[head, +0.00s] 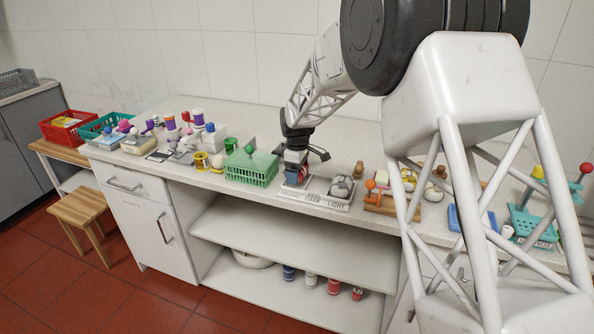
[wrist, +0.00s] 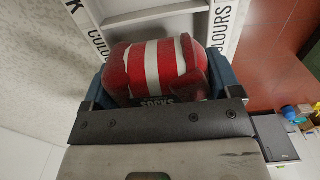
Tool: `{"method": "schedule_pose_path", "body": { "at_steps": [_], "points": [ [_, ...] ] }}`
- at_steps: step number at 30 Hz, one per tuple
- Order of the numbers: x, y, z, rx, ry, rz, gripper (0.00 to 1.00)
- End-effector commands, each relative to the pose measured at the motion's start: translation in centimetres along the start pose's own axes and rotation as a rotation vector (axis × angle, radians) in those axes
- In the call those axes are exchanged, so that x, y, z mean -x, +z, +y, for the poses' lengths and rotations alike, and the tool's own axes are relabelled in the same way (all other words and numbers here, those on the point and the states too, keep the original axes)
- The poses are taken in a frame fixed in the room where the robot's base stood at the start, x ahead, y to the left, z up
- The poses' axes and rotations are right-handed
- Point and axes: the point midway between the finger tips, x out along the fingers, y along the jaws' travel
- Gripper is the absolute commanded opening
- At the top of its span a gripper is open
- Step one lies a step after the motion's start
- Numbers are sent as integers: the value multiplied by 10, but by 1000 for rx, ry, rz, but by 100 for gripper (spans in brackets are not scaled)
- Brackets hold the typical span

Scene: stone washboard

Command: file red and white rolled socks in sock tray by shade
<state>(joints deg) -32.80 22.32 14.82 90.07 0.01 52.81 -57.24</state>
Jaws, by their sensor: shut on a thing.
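The red and white rolled socks (wrist: 152,68) are striped and sit between the blue fingers of my gripper (head: 296,174). My gripper is shut on them. In the head view a little of their red shows at the fingers. The sock tray (head: 312,200) is white and lies under my gripper near the counter's front edge. Its front reads DARK at left and LIGHT at right. The socks are over or in the DARK side; I cannot tell whether they touch its floor. Pale grey rolled socks (head: 341,187) lie in the LIGHT side. The tray rim (wrist: 228,25) also shows in the wrist view.
A green basket (head: 252,171) stands close to the tray's left. A wooden holder (head: 379,203) with orange pieces stands close to its right. Spools and small containers crowd the counter further left. My arm hides part of the counter at right.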

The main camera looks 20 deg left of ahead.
Motion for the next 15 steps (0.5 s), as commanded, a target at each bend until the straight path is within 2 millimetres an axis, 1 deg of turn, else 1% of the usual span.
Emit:
{"method": "schedule_pose_path", "body": {
  "at_steps": [1,3,4,11,15],
  "points": [
    [0,0,0,0,0,0,87],
    [0,0,0,0,0,0,98],
    [0,0,0,0,0,0,100],
    [0,0,0,0,0,0,100],
    [4,0,0,0,1,0,100]
  ]
}}
